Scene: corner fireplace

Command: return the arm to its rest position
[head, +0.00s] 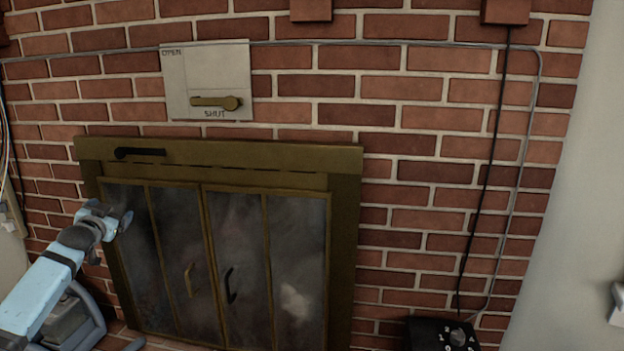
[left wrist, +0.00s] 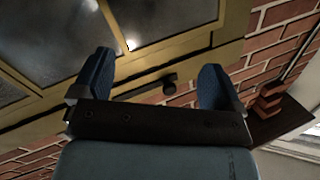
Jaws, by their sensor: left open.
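My left gripper (head: 118,217) is at the end of my light blue left arm, at the left side of the fireplace's glass doors (head: 236,260) in the head view. In the left wrist view, its two blue fingers (left wrist: 157,78) stand wide apart with nothing between them. The fireplace's brass frame (left wrist: 195,42) and a dark handle (left wrist: 155,90) show behind the fingers there. I cannot tell whether the gripper touches the frame. My right gripper is in neither view.
A brick wall (head: 435,170) surrounds the fireplace. A plate marked OPEN and SHUT (head: 205,75) has a brass lever (head: 217,101) lying horizontal near SHUT. A black slider (head: 140,152) sits on the top frame. A black box (head: 440,334) stands low at right, under hanging cables.

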